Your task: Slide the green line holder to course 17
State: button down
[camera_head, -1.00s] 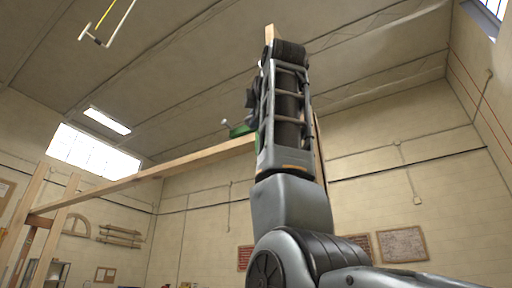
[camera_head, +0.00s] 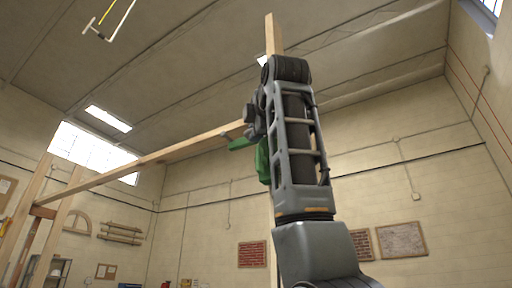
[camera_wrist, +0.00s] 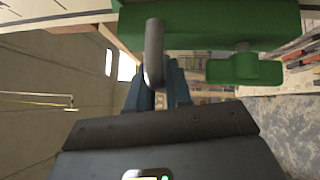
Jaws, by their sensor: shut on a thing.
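The green line holder (camera_head: 263,160) sits against the upright wooden post (camera_head: 273,35), partly hidden behind my arm. A green arm of it sticks out to the left, just under the horizontal beam. In the wrist view the green line holder (camera_wrist: 210,22) fills the top, with a grey bar in front of it and a smaller green block below. In the head view my gripper (camera_head: 252,122) is mostly hidden beside my arm. Course marks on the post cannot be read.
A long wooden beam (camera_head: 150,160) runs from the post's side to a wooden frame (camera_head: 45,220) at left. Notice boards (camera_head: 402,241) hang on the far block wall. A white bar with a yellow rod (camera_head: 108,20) hangs at upper left. Open air lies right of my arm.

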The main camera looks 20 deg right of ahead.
jog(key=shift+f, duration=0.2)
jog(key=c, duration=1.1)
grip_release()
jog(key=shift+c, duration=0.2)
jog(key=shift+s, duration=0.1)
jog(key=s+a+f+b, duration=0.1)
jog(key=s+b, duration=0.1)
jog(key=s, duration=0.5)
jog(key=shift+s, duration=0.25)
jog(key=shift+a, duration=0.1)
